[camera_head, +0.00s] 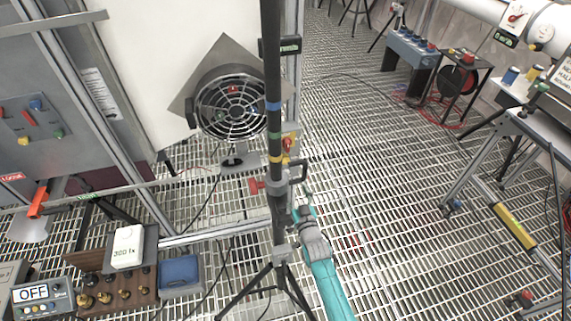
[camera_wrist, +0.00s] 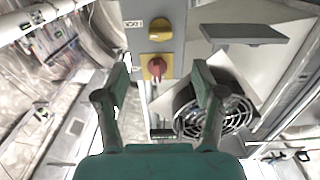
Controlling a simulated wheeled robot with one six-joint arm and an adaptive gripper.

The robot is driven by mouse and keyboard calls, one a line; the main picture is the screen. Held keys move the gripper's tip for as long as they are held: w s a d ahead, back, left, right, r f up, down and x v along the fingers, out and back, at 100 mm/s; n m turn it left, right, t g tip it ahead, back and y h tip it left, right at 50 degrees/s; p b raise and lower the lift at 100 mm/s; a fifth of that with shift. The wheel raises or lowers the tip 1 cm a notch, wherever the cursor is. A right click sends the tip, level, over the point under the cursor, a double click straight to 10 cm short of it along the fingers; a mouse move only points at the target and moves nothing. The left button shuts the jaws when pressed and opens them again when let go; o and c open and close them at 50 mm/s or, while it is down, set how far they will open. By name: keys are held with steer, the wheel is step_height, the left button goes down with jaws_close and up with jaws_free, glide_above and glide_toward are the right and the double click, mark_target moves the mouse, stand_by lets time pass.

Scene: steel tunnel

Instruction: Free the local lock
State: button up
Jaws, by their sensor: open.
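A grey control panel (camera_wrist: 137,38) stands ahead in the wrist view. In the head view the red knob on yellow (camera_head: 288,146) is partly hidden behind a dark pole. My gripper (camera_wrist: 163,74) is open and empty, its two fingers to the left and right of the red knob in the picture. The distance between them cannot be told. In the head view my gripper (camera_head: 303,205) is small, low beside the pole.
The dark pole (camera_head: 273,120) on a tripod stands close to my arm, with a red clamp knob (camera_head: 256,187). A round fan (camera_head: 232,106) stands behind it; it also shows in the wrist view (camera_wrist: 222,115). The grated floor (camera_head: 380,180) to the right is largely clear.

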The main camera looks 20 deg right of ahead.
mark_target(285, 163)
steer(key=w, duration=0.8)
steer(key=w+r, duration=0.1)
steer(key=w, duration=0.4)
steer(key=c, duration=1.1)
steer(key=shift+c, duration=0.2)
